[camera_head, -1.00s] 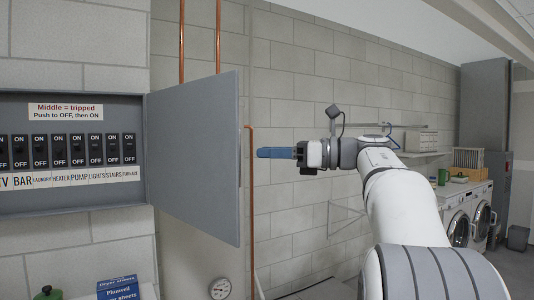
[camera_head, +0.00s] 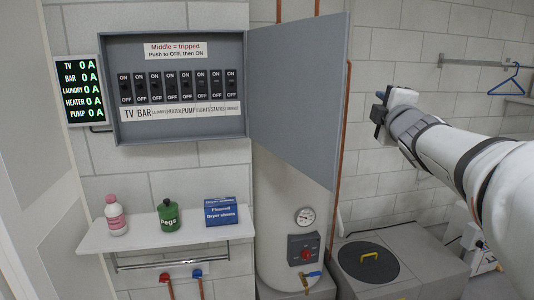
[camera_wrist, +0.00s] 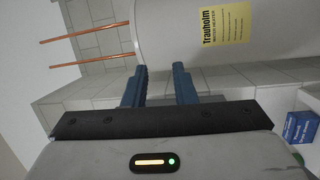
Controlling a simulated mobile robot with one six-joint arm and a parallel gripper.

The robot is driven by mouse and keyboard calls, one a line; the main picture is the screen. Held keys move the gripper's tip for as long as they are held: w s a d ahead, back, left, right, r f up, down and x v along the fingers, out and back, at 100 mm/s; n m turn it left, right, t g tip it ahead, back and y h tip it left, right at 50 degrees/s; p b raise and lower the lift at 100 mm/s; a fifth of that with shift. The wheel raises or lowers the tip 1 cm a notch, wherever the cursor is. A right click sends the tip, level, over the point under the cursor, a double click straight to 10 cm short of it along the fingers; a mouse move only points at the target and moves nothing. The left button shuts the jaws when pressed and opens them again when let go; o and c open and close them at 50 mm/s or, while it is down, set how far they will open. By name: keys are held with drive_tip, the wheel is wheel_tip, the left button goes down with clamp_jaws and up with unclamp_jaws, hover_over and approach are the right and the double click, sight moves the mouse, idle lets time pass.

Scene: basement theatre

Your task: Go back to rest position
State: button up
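My gripper (camera_wrist: 160,88) shows two blue fingers apart with nothing between them in the wrist view. In the head view my arm reaches in from the right, and its gripper end (camera_head: 384,112) is in free air right of the open panel door (camera_head: 293,95). The fingers are hard to make out there. The grey breaker panel (camera_head: 180,50) is open, with a row of black switches (camera_head: 178,87) between ON and OFF marks. Their exact positions are too small to tell.
A white water heater (camera_head: 285,205) stands below the door; its yellow label (camera_wrist: 226,24) shows in the wrist view. A load display (camera_head: 85,90) reads zeros. A lidded grey box (camera_head: 400,258) stands lower right.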

drive_tip(key=s+a+f+m+g+h+p, duration=0.1)
drive_tip(key=s+a+f+m+g+p, duration=0.1)
drive_tip(key=s+f+m+g, duration=0.55)
drive_tip(key=s+a+f+m+g+h+p, duration=0.15)
drive_tip(key=s+f+m, duration=0.3)
drive_tip(key=f, duration=0.65)
drive_tip(key=s+a+f+m+g+y+p, duration=0.1)
drive_tip(key=s+a+f+m+g, duration=0.1)
drive_tip(key=s+f, duration=0.3)
drive_tip(key=s+a+f+m+g+y+p, duration=0.1)
drive_tip(key=s+a+f+g, duration=0.4)
drive_tip(key=s, duration=0.6)
drive_tip(key=shift+s+f+m+g+y, duration=0.3)
drive_tip(key=shift+f+m+y, duration=0.1)
drive_tip(key=shift+m+y, duration=0.25)
